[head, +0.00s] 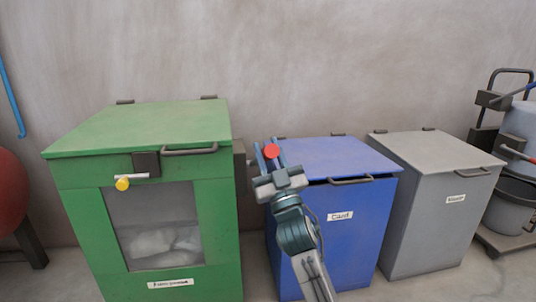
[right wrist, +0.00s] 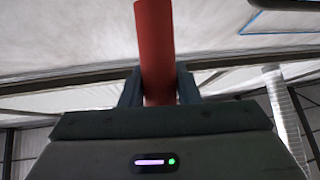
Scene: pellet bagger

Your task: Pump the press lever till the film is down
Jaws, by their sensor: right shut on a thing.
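The green press (head: 140,132) stands at left with its lid down. Pale, crumpled film (head: 165,240) lies low behind its front window. The red press lever handle (head: 271,151) is just right of the press; in the head view only its round end shows. My right gripper (head: 268,158) is shut on this handle, level with the upper part of the press. In the right wrist view the red handle (right wrist: 156,45) stands up between the two fingers. The lever's join to the press is largely hidden. My left gripper is not in view.
A blue bin (head: 345,260) labelled Card stands behind my right arm. A grey bin (head: 428,235) is to its right. A yellow knob (head: 122,184) and a dark lid handle (head: 190,151) stick out from the press front. A wheeled machine (head: 515,135) stands far right.

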